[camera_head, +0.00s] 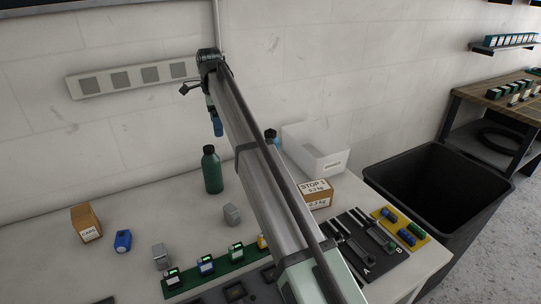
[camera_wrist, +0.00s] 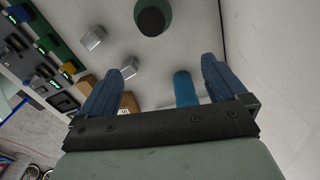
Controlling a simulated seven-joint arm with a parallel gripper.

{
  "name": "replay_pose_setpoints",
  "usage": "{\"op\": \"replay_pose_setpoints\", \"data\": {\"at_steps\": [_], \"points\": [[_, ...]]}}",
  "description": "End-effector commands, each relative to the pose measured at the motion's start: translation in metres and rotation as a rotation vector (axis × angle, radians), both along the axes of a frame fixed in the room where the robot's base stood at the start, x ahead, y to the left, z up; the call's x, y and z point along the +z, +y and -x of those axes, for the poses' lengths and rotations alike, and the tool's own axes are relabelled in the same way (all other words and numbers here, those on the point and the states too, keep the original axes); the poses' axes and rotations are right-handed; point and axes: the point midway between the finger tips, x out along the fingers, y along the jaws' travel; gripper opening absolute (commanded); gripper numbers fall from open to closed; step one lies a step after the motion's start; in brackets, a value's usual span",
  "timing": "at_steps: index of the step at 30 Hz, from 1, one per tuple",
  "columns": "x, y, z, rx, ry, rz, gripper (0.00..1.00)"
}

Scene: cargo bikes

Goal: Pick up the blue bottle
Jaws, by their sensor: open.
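The blue bottle (camera_head: 271,135) stands at the back of the table in the head view, mostly hidden behind my arm, with only its top showing. In the wrist view a blue cylinder, which looks like the blue bottle (camera_wrist: 184,88), shows between my fingers, nearer the right one, its lower part hidden by the gripper's bar. My gripper (camera_wrist: 169,66) is open and empty. In the head view my gripper (camera_head: 217,127) is raised near the wall, pointing down, left of the blue bottle and above the green bottle (camera_head: 212,171).
The green bottle also shows in the wrist view (camera_wrist: 153,17). A white bin (camera_head: 315,160) and a cardboard box (camera_head: 316,195) stand right of my arm. Small grey blocks (camera_head: 232,215), a blue block (camera_head: 123,241) and a green strip of modules (camera_head: 220,262) lie in front.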

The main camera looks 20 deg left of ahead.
Motion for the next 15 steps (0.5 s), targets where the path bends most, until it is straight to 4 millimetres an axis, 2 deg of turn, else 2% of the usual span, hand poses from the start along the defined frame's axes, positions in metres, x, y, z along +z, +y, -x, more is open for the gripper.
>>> {"op": "replay_pose_setpoints", "data": {"at_steps": [1,3,9,13,14,15], "points": [[0.0,-0.02,-0.017,-0.029,-0.001,0.001,0.99],[0.0,-0.046,-0.041,-0.068,0.001,0.001,0.99],[0.002,-0.116,-0.102,-0.168,0.002,0.002,0.99],[0.004,-0.145,-0.13,-0.23,0.002,0.002,0.99],[0.005,-0.148,-0.137,-0.252,0.002,0.002,0.99],[0.006,-0.143,-0.14,-0.283,0.002,0.001,0.99]]}}
